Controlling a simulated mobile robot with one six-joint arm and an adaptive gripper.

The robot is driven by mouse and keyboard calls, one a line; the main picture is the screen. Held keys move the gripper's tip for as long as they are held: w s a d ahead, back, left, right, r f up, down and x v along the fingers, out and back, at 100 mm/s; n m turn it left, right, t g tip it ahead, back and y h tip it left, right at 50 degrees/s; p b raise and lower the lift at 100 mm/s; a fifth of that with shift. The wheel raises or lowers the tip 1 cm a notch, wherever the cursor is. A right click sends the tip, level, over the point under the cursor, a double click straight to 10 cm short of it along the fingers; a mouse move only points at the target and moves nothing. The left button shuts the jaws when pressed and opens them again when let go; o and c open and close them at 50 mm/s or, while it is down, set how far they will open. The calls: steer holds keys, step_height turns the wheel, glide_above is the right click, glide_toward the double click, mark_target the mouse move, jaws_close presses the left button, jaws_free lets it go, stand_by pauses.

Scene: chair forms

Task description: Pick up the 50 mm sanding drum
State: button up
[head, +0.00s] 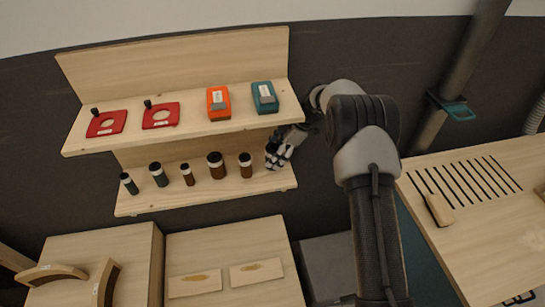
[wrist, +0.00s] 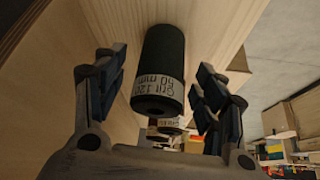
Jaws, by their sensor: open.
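A dark drum (wrist: 163,60) with a white band reading "Grit 120" and "50 mm" stands between the fingers of my gripper (wrist: 160,85) in the wrist view. A gap shows on both sides of it, so my gripper is open around it and not closed on it. In the head view my gripper (head: 279,152) is at the right end of the lower shelf (head: 205,195). There my fingers mostly hide the drum.
Several other drums stand left of my gripper on the lower shelf, the nearest a brown one (head: 246,166) and a wider one (head: 216,166). The upper shelf (head: 180,128) overhangs, bearing orange (head: 218,103) and teal (head: 265,98) boxes. A slotted table (head: 480,225) is at right.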

steer(key=shift+x, duration=0.85)
steer(key=shift+r, duration=0.1)
steer(key=c, duration=1.2)
steer(key=shift+c, duration=0.4)
steer(key=shift+r, duration=0.15)
